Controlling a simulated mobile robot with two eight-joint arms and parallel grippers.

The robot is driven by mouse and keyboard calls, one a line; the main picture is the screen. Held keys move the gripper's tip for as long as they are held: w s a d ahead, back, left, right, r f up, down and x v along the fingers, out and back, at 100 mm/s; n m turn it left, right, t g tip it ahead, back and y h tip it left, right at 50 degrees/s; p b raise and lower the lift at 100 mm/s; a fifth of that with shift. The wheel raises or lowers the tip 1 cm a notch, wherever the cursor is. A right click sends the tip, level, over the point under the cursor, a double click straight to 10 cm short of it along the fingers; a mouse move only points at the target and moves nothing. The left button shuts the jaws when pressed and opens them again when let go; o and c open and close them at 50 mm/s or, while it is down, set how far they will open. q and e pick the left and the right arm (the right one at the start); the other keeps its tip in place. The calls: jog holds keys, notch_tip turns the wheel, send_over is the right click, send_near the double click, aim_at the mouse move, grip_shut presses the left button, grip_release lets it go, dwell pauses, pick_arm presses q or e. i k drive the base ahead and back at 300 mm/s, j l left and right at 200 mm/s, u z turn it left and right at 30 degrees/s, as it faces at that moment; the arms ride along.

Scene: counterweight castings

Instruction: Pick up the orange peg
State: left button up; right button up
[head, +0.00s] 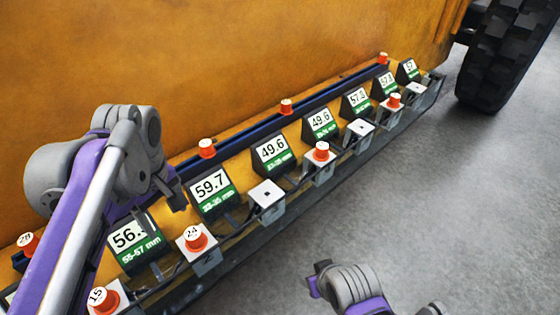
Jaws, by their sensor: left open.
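Several orange pegs with white numbered tops are in the head view. One peg (196,238), which seems marked 24, stands on a white-topped block in the front row. Another front-row peg (321,151) stands farther right, and a peg (101,299) marked 15 is at the lower left. Other pegs stand along the back, such as this one (206,148). My left gripper (178,197) is open, pointing down above the row, up and left of the peg marked 24. Its fingers are partly hidden and look empty. Only links of my right arm show at the bottom.
Tilted displays with green labels, such as the 59.7 one (212,187), stand between the rows. An empty white-topped block (266,195) sits right of the 24 peg. A yellow casting wall (220,60) rises behind. A tire (505,50) is at upper right. Grey floor (460,200) is clear.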

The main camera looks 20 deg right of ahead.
aim_at(208, 150)
jog(key=i+l+z, duration=0.25)
jog(key=i+l, duration=0.55)
jog(key=i, duration=0.15)
